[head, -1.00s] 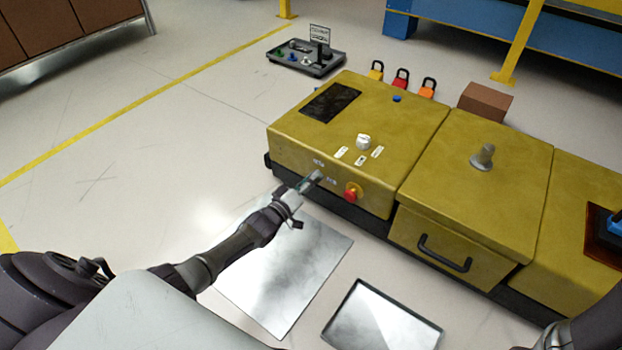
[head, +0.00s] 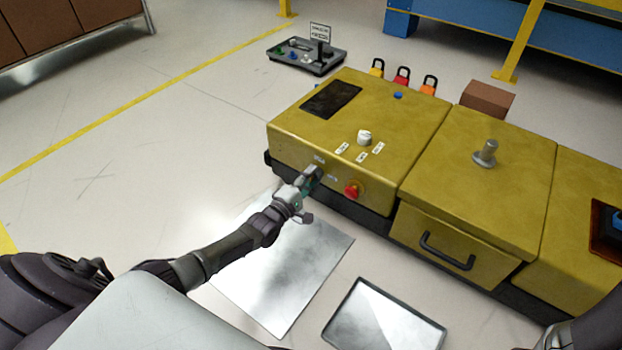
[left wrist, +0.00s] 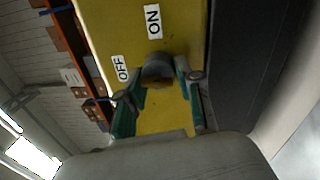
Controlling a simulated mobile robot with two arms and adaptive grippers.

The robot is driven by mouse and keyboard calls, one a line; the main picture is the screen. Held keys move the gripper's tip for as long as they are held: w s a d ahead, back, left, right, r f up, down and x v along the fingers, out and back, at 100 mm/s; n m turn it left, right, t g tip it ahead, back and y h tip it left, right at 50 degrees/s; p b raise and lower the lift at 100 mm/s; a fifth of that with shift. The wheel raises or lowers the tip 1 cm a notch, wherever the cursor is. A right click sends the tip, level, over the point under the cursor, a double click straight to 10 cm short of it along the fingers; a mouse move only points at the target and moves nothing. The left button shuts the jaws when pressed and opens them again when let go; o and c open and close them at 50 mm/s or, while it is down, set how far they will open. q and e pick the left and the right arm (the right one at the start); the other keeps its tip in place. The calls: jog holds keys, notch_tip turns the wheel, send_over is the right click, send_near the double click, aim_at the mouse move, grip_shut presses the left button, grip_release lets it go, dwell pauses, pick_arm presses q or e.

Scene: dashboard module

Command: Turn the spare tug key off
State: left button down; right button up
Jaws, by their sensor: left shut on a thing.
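The yellow dashboard module (head: 345,130) stands on the floor ahead of me. My left gripper (head: 311,176) is at its front face, left of the red stop button (head: 352,190). In the left wrist view, the teal fingers of this gripper (left wrist: 162,90) are shut on the dark grey key (left wrist: 158,68), one on each side. An ON label (left wrist: 153,21) and an OFF label (left wrist: 122,68) sit beside the key on the yellow face. The fingers partly hide the key, and I cannot tell which label it points to. My right gripper is out of view.
A white knob (head: 364,138) and a dark panel (head: 330,99) are on the module's top. A drawer with a black handle (head: 446,252) is to the right. A metal sheet (head: 290,280) and a tray (head: 334,328) lie on the floor in front.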

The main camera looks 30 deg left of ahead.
pick_arm(q)
jog(key=shift+f+n, duration=0.1)
jog(key=shift+n, duration=0.5)
jog(key=c, duration=0.8)
grip_release()
jog(key=shift+o, duration=0.2)
jog(key=shift+s, duration=0.1)
jog(key=s+a, duration=0.1)
jog(key=s, duration=1)
jog(key=shift+s+a+f, duration=0.25)
jog(key=shift+s+a, duration=0.1)
jog(key=shift+s, duration=0.05)
